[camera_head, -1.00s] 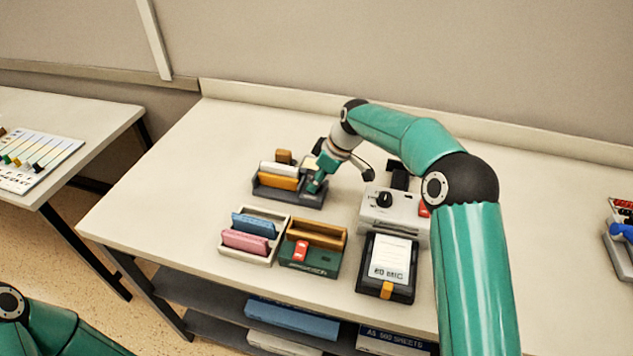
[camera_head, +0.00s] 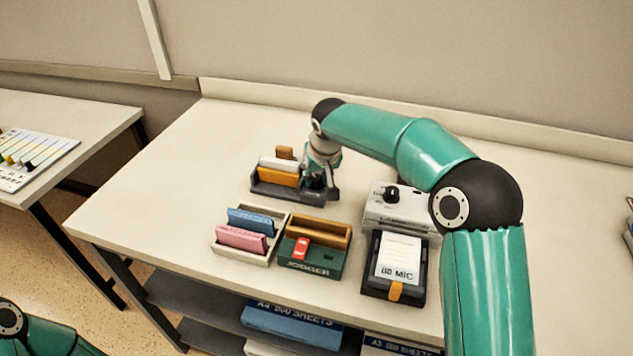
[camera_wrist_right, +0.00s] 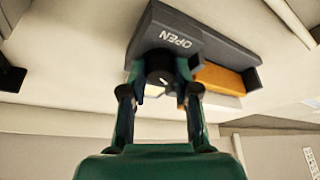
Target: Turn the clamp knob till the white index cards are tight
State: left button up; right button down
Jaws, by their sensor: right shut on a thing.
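The dark grey clamp tray (camera_head: 268,193) stands on the table's left half. It holds the white index cards (camera_head: 279,163), seen edge-on behind an orange block (camera_head: 278,178). My right gripper (camera_head: 318,183) points down at the tray's right end. In the right wrist view, the round black clamp knob (camera_wrist_right: 159,72) with a pale mark lies between the two fingertips of my right gripper (camera_wrist_right: 160,82), which is shut on it. The word OPEN shows on the tray beside the knob. How tight the cards are cannot be told. Only part of my left arm shows, not its gripper.
A grey box (camera_head: 247,252) with blue and pink packs and a green jogger (camera_head: 318,263) stand in front of the tray. A white laminator (camera_head: 385,215) and a black pouch tray (camera_head: 377,285) are to the right. The table's left end is clear.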

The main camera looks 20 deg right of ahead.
jog(key=m, duration=0.2)
jog(key=m+h, duration=0.1)
jog(key=m, duration=0.1)
jog(key=m+h+b, duration=0.1)
jog(key=shift+w+a+r+m+g, duration=0.2)
jog(key=shift+a+m+g, duration=0.1)
jog(key=shift+m, duration=0.1)
dwell(0.4)
jog(key=c, duration=0.9)
grip_release()
jog(key=shift+o, duration=0.3)
jog(key=shift+f, duration=0.1)
jog(key=v, duration=0.8)
